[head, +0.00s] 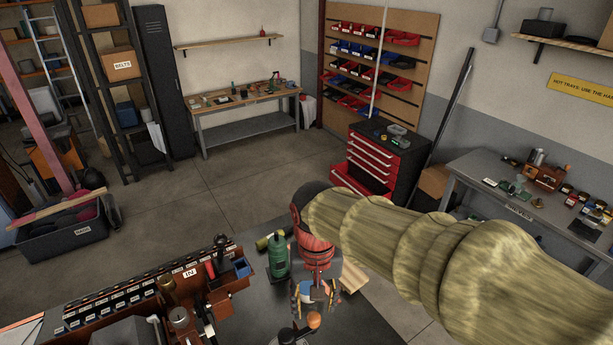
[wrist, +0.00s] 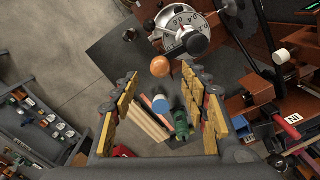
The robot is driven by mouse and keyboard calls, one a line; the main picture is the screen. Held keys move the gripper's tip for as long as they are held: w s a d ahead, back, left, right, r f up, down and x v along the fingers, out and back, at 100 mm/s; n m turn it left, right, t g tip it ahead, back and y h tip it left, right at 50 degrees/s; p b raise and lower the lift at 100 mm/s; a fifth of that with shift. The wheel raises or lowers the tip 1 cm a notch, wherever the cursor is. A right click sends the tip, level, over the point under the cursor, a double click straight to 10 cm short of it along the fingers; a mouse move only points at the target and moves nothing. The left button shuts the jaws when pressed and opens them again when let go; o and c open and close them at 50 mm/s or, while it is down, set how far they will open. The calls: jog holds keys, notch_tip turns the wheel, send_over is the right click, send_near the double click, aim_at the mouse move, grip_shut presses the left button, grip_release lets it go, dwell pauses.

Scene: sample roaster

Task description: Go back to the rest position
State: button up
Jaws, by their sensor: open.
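My gripper (head: 314,298) points down over the dark worktop at the bottom of the head view, under my sleeved arm. In the wrist view its two yellow-padded fingers (wrist: 160,78) stand wide apart, with nothing gripped between them. An orange ball-shaped knob (wrist: 160,66) shows past the fingertips and also in the head view (head: 314,320). A blue-topped thing (wrist: 160,104) and a green bottle (wrist: 181,124) show between the fingers in the wrist view. The bottle stands left of my gripper in the head view (head: 278,258). No contact with the fingers is visible.
A round dial (wrist: 186,32) and brown machinery stand close by in the wrist view. A labelled rack (head: 150,285) fills the worktop's left. A red drawer cabinet (head: 385,165), a right-hand bench (head: 500,205) and a back bench (head: 245,105) stand farther off. Open floor (head: 215,195) lies between.

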jog(key=shift+d+r, duration=0.25)
jog(key=shift+d, duration=0.05)
jog(key=s+d+r+t, duration=0.3)
jog(key=s+d, duration=0.2)
jog(key=d, duration=0.3)
jog(key=s+d+r+t, duration=0.3)
jog(key=s+d, duration=0.3)
jog(key=d, duration=0.2)
notch_tip(320, 180, down, 30)
jog(key=b, duration=3)
jog(key=shift+w+b, duration=0.25)
jog(key=shift+b, duration=0.1)
